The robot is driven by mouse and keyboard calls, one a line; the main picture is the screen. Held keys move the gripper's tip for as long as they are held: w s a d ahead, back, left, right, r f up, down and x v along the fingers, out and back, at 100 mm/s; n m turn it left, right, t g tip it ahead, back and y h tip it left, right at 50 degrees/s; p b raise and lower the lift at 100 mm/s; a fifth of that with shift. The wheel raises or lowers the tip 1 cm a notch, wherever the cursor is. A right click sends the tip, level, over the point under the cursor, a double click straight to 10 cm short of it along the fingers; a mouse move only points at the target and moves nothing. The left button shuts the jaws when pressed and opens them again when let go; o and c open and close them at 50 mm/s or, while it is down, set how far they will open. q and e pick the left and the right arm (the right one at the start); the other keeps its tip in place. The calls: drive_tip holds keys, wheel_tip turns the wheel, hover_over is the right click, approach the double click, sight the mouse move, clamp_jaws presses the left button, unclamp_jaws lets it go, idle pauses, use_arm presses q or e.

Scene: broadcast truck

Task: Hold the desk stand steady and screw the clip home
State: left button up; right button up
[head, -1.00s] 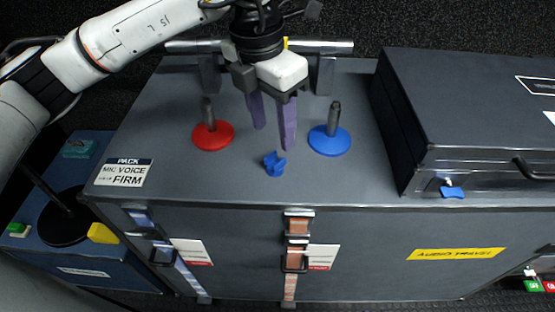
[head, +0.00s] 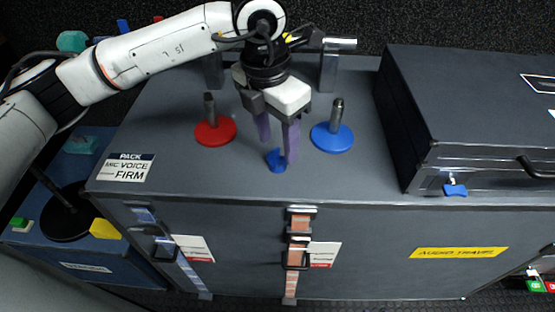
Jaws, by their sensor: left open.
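A red desk stand (head: 214,132) with a short grey post stands on the grey case top at the left. A blue desk stand (head: 333,140) with a similar post stands to the right. A small blue clip (head: 275,160) lies on the case top between them, nearer the front edge. My left gripper (head: 278,150) points down over the clip with its purple fingers open. One finger partly hides the clip, and I cannot tell whether the fingers touch it. My right gripper is not in view.
A closed dark case (head: 450,100) with a blue latch fills the right side. A metal rail (head: 338,44) runs along the back. The case top between the stands and front edge is mostly clear.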

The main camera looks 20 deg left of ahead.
sight(277, 155)
use_arm(q)
drive_tip(key=f, duration=0.5)
drive_tip(key=shift+w+f, duration=0.1)
drive_tip(key=shift+w, duration=0.25)
drive_tip(key=c, duration=1.1)
wheel_tip(277, 155, up, 10)
